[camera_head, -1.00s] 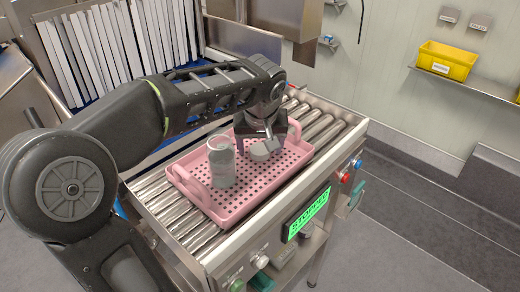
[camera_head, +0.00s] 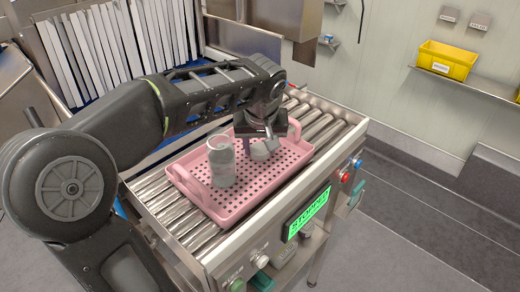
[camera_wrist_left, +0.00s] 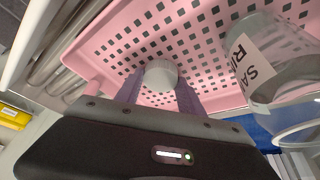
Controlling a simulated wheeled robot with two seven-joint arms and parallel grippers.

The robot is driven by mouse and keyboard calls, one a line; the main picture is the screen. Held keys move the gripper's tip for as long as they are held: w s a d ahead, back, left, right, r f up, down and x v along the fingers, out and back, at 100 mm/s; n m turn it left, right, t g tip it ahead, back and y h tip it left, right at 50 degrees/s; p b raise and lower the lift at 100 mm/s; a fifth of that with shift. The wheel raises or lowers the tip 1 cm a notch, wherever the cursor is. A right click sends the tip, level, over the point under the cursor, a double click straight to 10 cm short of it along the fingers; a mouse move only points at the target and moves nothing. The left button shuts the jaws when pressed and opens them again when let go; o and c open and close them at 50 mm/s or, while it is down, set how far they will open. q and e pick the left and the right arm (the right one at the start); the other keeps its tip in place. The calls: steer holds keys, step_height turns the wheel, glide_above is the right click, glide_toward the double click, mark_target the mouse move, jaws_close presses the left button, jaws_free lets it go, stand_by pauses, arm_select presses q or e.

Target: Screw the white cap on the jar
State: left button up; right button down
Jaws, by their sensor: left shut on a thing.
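The jar (camera_head: 221,166) is clear and stands upright in the pink tray, left of my left gripper; its top looks open. It also shows at the right of the left wrist view (camera_wrist_left: 275,65), with a printed label. The white cap (camera_head: 261,151) is at the right part of the tray, low over or on its floor. My left gripper (camera_head: 262,143) points down and is shut on the cap. In the left wrist view the cap (camera_wrist_left: 161,74) sits between the two fingers. My right gripper is not in view.
The pink perforated tray (camera_head: 232,211) has raised walls and end handles and rests on the roller conveyor (camera_head: 318,123). The conveyor's display (camera_head: 307,214) reads STOPPED. A yellow bin (camera_head: 446,60) stands on a wall shelf at the right. White strips hang behind my arm.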

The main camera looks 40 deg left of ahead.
mark_target(260, 150)
arm_select(q)
steer(key=shift+c, duration=1.1)
steer(key=shift+r, duration=0.1)
step_height(260, 150, up, 10)
